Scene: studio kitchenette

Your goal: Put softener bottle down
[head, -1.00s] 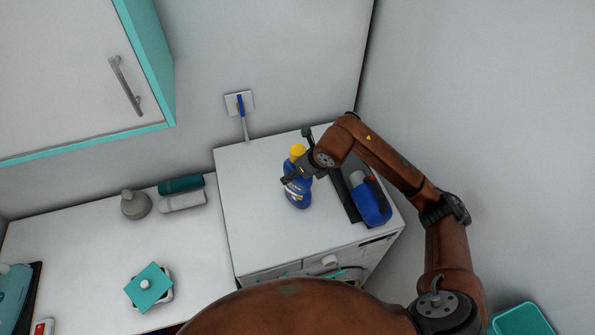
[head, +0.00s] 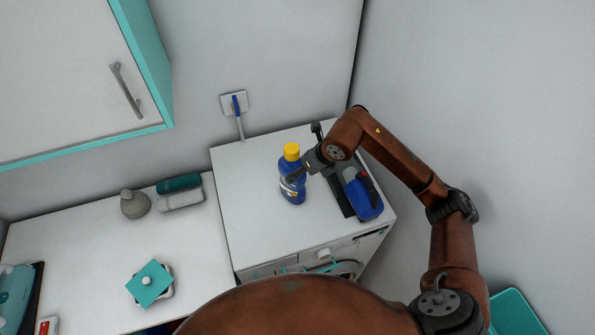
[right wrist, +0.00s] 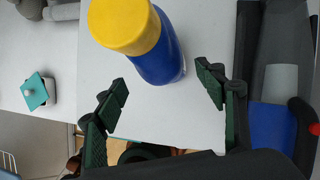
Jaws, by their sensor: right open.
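The softener bottle (head: 291,178) is blue with a yellow cap and stands upright on the white washing machine top (head: 240,205). It also shows in the right wrist view (right wrist: 158,50), just beyond the fingertips. My right gripper (head: 300,172) is at the bottle's right side in the head view. Its two fingers (right wrist: 165,90) are spread apart in the right wrist view, with white surface between them and the bottle. My left gripper is not in view.
Rolled towels (head: 180,193) and a teal-lidded box (head: 150,284) are on the left counter. The machine top's front left is clear.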

